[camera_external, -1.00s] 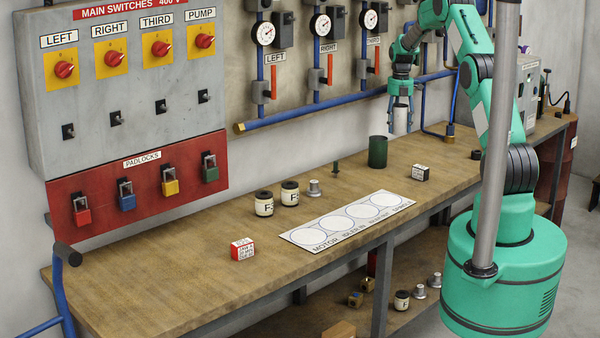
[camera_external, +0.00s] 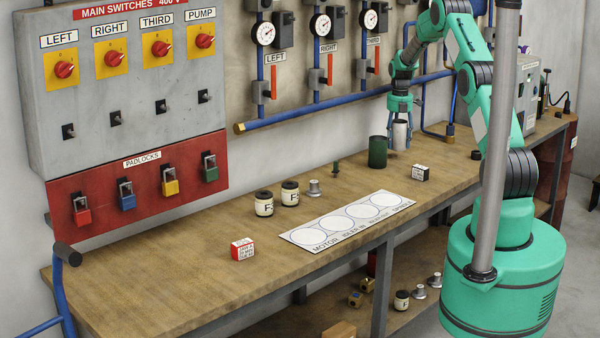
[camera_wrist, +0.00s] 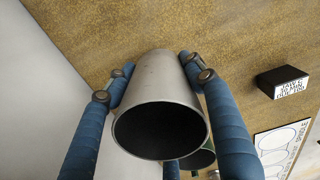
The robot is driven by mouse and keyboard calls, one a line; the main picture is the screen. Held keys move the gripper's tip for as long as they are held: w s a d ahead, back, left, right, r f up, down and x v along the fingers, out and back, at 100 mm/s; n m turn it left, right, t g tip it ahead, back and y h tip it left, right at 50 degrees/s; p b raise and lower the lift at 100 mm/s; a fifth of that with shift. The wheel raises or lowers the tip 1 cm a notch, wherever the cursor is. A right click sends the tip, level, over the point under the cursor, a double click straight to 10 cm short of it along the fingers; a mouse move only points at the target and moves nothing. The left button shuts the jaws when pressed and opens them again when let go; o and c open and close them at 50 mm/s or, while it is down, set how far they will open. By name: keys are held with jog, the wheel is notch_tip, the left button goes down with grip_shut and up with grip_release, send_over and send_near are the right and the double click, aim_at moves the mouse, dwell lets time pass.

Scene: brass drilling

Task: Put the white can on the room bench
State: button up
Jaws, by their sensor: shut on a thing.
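The white can (camera_external: 401,136) looks pale grey and is open at the top. My gripper (camera_external: 400,126) is shut on it, and the can hangs upright between the fingers above the far part of the bench (camera_external: 190,260). In the wrist view the can (camera_wrist: 160,80) shows its dark open mouth, with blue fingers on both sides. Whether its base touches the bench top, I cannot tell. A dark green can (camera_external: 377,152) stands just left of the white can in the outside view.
A black block with a white label (camera_external: 420,173) lies right of the green can. A white sheet with circles (camera_external: 345,220), two labelled jars (camera_external: 277,199) and a red block (camera_external: 242,249) are nearer. Blue pipes (camera_external: 330,109) run along the wall behind.

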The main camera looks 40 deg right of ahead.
aim_at(398, 148)
jog(key=shift+f+b, duration=0.4)
jog(key=shift+f, duration=1.4)
jog(key=shift+f, duration=0.15)
jog(key=o, duration=1.2)
notch_tip(398, 148, up, 12)
jog(key=p, duration=0.2)
jog(key=shift+r, duration=0.2)
